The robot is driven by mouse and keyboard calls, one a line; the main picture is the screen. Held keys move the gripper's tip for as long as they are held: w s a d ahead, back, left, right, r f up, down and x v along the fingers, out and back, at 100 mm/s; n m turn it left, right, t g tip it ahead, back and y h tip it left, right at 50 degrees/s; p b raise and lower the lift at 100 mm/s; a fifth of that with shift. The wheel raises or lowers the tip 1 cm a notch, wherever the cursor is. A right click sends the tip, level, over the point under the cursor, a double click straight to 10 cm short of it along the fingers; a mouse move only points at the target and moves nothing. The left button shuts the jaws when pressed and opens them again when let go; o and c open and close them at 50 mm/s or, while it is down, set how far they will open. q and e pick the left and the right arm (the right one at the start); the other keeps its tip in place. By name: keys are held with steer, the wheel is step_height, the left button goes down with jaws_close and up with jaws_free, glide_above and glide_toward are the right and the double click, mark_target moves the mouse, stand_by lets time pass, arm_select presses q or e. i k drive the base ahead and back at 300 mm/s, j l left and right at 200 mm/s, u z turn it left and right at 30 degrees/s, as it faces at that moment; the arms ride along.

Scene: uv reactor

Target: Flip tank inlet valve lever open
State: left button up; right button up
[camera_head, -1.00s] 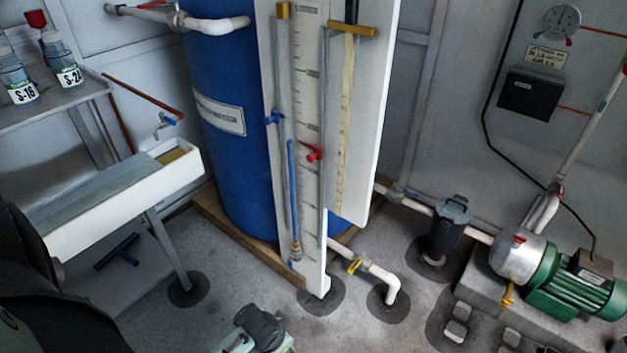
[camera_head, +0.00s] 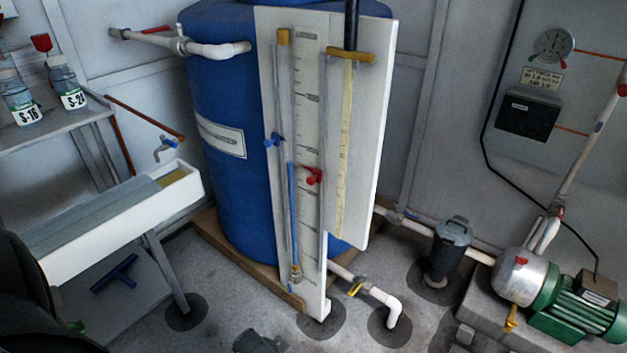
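The blue tank (camera_head: 222,90) stands at the centre behind a white gauge board. A white inlet pipe (camera_head: 218,50) enters the tank near its top left. On this pipe sits a valve (camera_head: 181,42) with a red lever (camera_head: 158,31). The lever lies roughly along the pipe, pointing left toward the wall; its exact angle is hard to tell at this size. Neither of my grippers shows in the head view, and nothing is seen touching the lever.
A shelf with labelled bottles (camera_head: 70,90) and a white sink trough (camera_head: 130,225) stand at the left. A green pump (camera_head: 575,315) stands at the lower right. A yellow-handled valve (camera_head: 355,289) is on the low pipe. Bare floor shows before the tank.

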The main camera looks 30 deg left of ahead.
mark_target(162, 29)
steer(key=u, duration=3.35)
steer(key=k+l+u, duration=0.1)
steer(key=k, duration=0.5)
